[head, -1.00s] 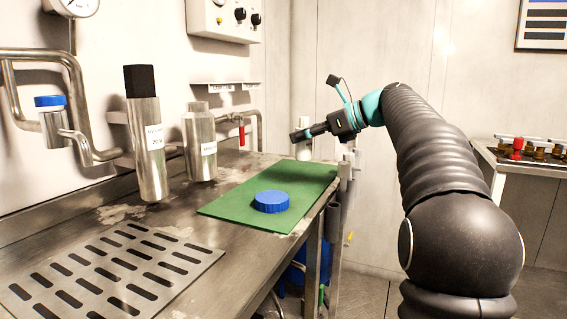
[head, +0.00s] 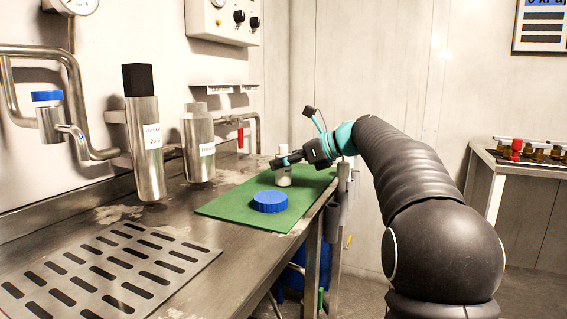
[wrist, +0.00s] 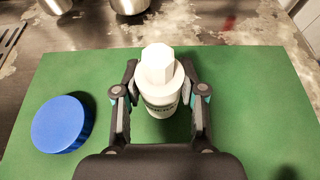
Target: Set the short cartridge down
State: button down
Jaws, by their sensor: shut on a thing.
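The short cartridge (head: 284,176) is white and upright, over the far part of the green mat (head: 228,204) in the head view. Its bottom appears at or very near the mat; I cannot tell whether it touches. My gripper (head: 284,160) is shut on it from the right side. In the wrist view the cartridge (wrist: 160,85) shows its white faceted top between the two fingers of my gripper (wrist: 160,103). Dark print on its side is partly visible.
A blue cap (head: 270,202) lies on the mat, nearer than the cartridge and left of it in the wrist view. Two steel housings (head: 146,150) (head: 199,148) hang by the wall at the left. A slotted drain plate (head: 110,270) lies in front.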

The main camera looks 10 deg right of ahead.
jog(key=c, duration=0.7)
grip_release()
jog(key=shift+f, duration=0.15)
jog(key=shift+o, duration=0.2)
jog(key=shift+d+r, duration=0.1)
jog(key=shift+r, duration=0.15)
jog(key=v, duration=1.1)
jog(key=shift+s+d+p, duration=0.3)
jog(key=shift+p, duration=0.15)
